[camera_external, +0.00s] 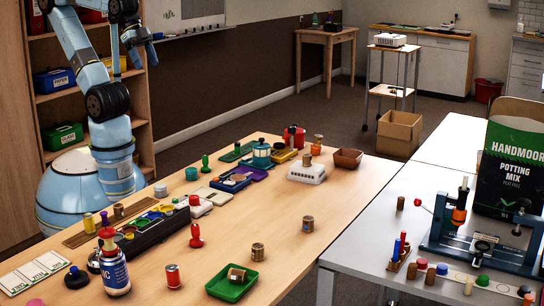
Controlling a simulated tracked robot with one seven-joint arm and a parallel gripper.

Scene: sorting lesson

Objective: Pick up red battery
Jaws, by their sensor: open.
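A small red cylinder with a pale top, which looks like the red battery (173,276), stands upright on the near part of the wooden table (300,262). It is right of a blue and white bottle (115,274) and left of a green tray (232,284). My gripper (143,58) is raised at the upper left, far above and behind the table's left side. It is well away from the red cylinder and appears to hold nothing. Its fingers are small and dark in this view.
A red stamp-like piece (196,237) and a black tray of coloured cups (152,230) stand behind the battery. Brown cylinders (308,224) stand to the right. Bare tabletop surrounds much of the battery. A grey table (350,255) with a blue press adjoins on the right.

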